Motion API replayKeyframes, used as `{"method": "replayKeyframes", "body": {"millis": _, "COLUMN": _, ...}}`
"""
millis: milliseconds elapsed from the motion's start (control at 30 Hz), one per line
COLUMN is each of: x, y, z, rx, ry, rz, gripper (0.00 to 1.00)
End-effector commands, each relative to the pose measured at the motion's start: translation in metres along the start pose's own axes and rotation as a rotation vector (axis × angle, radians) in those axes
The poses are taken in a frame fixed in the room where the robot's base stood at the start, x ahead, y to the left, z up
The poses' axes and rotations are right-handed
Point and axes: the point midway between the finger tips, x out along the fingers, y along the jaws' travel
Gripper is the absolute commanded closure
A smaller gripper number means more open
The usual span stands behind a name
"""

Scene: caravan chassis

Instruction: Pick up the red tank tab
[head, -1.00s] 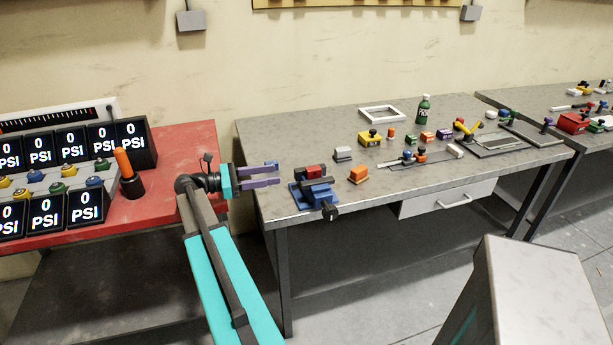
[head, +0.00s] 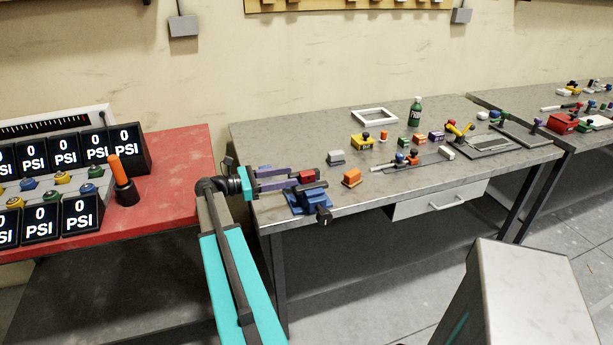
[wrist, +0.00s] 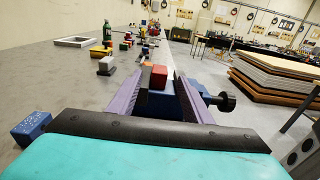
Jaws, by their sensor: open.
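The red tank tab (head: 306,176) is a small red block in the blue vise (head: 311,201) at the near left corner of the grey workbench. My gripper (head: 316,180) is open, with its purple fingers reaching in from the left, one on each side of the tab. In the wrist view, the tab (wrist: 158,77) shows between the two fingers (wrist: 162,80), with the vise's blue body (wrist: 165,103) below it. I cannot tell whether either finger touches the tab.
An orange block (head: 352,178) and a grey block (head: 336,157) stand just right of the vise. A blue block (wrist: 32,128) lies left of my gripper. A red table (head: 180,165) with PSI gauges is at the left. Several small parts lie farther right.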

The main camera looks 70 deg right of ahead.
Motion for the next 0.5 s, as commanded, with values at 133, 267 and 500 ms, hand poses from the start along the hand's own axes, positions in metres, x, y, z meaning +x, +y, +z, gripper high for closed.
{"method": "replayKeyframes", "body": {"millis": 133, "x": 0.0073, "y": -0.0003, "z": -0.0001, "rx": -0.001, "ry": 0.000, "rz": -0.001, "gripper": 0.55}}
{"method": "replayKeyframes", "body": {"millis": 267, "x": 0.0074, "y": -0.0001, "z": -0.0005, "rx": 0.000, "ry": 0.000, "rz": 0.000, "gripper": 0.55}}
{"method": "replayKeyframes", "body": {"millis": 500, "x": 0.0084, "y": 0.0000, "z": 0.0001, "rx": -0.001, "ry": 0.000, "rz": 0.000, "gripper": 0.55}}
